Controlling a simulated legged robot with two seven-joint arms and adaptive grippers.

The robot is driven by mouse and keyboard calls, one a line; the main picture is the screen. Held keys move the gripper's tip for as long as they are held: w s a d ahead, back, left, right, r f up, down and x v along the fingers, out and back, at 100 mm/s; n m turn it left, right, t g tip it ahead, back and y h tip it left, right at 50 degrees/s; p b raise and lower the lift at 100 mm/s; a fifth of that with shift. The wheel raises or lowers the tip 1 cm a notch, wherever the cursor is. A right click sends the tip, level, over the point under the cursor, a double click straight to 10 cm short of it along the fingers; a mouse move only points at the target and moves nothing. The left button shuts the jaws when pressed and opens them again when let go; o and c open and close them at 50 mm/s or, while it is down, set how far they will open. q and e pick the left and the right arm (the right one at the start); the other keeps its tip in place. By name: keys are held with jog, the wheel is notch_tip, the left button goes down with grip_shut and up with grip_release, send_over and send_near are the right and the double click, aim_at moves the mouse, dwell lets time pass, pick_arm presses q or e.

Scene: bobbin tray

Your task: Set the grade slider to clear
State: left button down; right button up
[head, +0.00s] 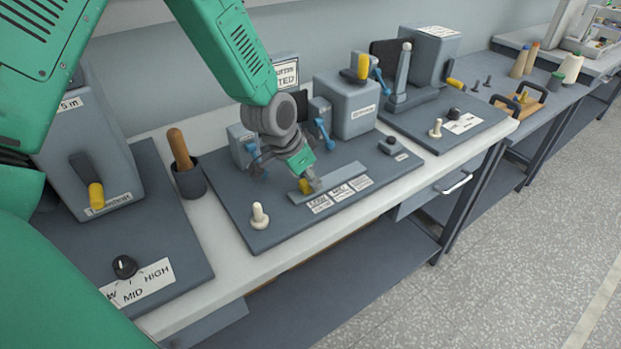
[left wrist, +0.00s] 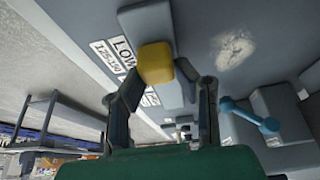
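The slider has a yellow knob (head: 305,186) at the left end of a grey track (head: 342,182) on the middle station's dark panel. Small white labels (head: 340,193) run along the track's front side; their text is too small to read in the head view. My left gripper (head: 307,178) is down at the knob. In the left wrist view the yellow knob (left wrist: 156,62) sits between the two fingertips (left wrist: 160,76), which look closed against its sides. A label there (left wrist: 122,50) reads LOW. My right gripper is in neither view.
A cream peg (head: 259,215) stands left of the track and a black knob (head: 390,143) right of it. Blue-levered grey boxes (head: 347,105) stand behind. A cup with a wooden handle (head: 188,178) is at the left. The panel's front strip is clear.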

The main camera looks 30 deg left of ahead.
aim_at(299, 193)
pick_arm(q)
jog(key=shift+s+a+p, duration=0.2)
jog(key=shift+s+a, duration=0.1)
jog(key=shift+s, duration=0.3)
jog(key=shift+s+a+p, duration=0.2)
jog(key=shift+s+a, duration=0.1)
jog(key=shift+s, duration=0.3)
jog(key=shift+s+d, duration=0.1)
jog(key=shift+s, duration=0.25)
jog(key=shift+d+f, duration=0.1)
jog(key=shift+d, duration=0.05)
jog(key=shift+a, duration=0.2)
jog(key=c, duration=1.4)
grip_release()
jog(key=shift+s+a+f, duration=0.1)
jog(key=shift+a, duration=0.1)
jog(key=shift+o, duration=0.9)
jog(key=shift+a, duration=0.2)
jog(key=shift+d+r, duration=0.2)
jog(key=shift+r, duration=0.15)
jog(key=v, duration=1.1)
jog(key=shift+s+a, duration=0.15)
jog(key=shift+s, duration=0.05)
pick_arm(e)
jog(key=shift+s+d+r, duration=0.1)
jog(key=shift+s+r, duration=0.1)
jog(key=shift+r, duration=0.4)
